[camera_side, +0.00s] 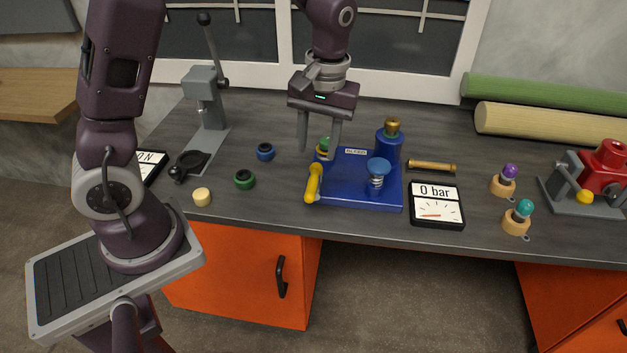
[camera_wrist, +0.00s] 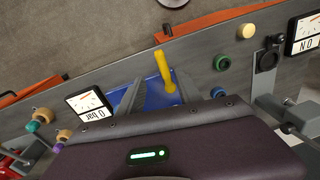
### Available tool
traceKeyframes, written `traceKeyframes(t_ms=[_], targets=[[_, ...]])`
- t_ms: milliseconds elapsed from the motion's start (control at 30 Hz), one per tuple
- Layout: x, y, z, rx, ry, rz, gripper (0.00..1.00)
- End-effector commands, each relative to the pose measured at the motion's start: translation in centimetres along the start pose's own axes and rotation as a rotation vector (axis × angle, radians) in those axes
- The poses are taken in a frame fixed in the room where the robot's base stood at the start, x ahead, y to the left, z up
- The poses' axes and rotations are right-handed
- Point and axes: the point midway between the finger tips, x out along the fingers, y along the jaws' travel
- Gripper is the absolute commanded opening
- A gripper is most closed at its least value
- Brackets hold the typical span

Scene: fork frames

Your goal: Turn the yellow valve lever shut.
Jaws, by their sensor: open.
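The yellow valve lever (camera_side: 314,182) is at the left front corner of a blue base (camera_side: 362,196) on the bench. It points toward the bench's front edge. In the wrist view the lever (camera_wrist: 163,68) shows between and beyond my fingers. My gripper (camera_side: 319,150) is open and empty, pointing down behind the lever over the blue base's back left corner. In the wrist view my gripper's two fingers (camera_wrist: 150,95) are spread apart. I cannot tell whether a finger touches anything. A gauge (camera_side: 437,207) to the right of the base reads 0 bar. The lever's pivot is partly hidden.
The base also carries a blue cylinder with a brass top (camera_side: 390,143) and a blue spring plunger (camera_side: 378,174). A brass rod (camera_side: 431,167) lies to the right. Green (camera_side: 244,180) and blue (camera_side: 265,152) rings and a cream knob (camera_side: 202,197) stand left. A grey press (camera_side: 207,100) stands back left.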

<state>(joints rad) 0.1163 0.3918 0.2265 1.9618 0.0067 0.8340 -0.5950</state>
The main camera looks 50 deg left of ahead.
Motion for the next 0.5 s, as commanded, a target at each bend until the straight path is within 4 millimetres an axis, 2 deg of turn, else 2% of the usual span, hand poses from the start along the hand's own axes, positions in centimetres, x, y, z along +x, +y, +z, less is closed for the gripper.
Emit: traceKeyframes(t_ms=[33,100,267,500], targets=[[2.1,0.3,-0.7,-0.033,-0.019,-0.042,0.42],[4.0,0.5,-1.5,-0.072,-0.029,-0.078,0.42],[6.3,0.5,-1.9,-0.101,-0.036,-0.106,0.42],[10.8,0.0,-1.6,-0.099,-0.037,-0.105,0.42]])
